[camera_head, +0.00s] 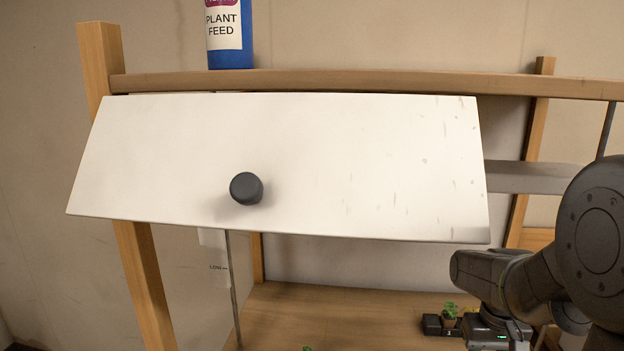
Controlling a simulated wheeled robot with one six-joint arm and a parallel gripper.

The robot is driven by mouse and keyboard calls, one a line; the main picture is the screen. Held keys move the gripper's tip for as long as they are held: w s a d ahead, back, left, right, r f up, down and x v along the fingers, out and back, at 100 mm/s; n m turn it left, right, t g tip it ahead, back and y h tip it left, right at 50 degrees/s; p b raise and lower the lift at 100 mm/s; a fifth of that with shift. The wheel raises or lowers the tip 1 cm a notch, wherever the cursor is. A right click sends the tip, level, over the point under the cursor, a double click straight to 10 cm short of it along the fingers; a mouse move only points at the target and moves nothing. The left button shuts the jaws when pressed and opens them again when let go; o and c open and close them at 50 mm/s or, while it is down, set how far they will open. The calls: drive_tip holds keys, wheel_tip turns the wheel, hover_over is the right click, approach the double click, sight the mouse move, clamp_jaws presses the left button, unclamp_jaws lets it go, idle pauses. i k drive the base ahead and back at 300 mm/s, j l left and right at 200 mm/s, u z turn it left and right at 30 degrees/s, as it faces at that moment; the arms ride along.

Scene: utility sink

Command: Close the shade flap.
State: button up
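The shade flap (350,165) is a white panel with a few grey smudges on its right part. It hangs from the shelf's top rail and tilts outward, its lower edge standing away from the frame. A round dark knob (246,188) sits on it, left of middle. My arm is at the right, beyond the flap's right edge and apart from it. The end of my arm is low, near the wooden shelf; my gripper's fingers cannot be made out clearly there.
A blue plant feed bottle (230,60) stands on top behind the wooden top rail (350,83). Wooden posts (145,285) frame the unit. A small green plant (450,310) is on the lower shelf (300,305) by my arm. The space before the flap is clear.

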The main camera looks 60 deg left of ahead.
sight(389, 166)
drive_tip(key=u, duration=2.8)
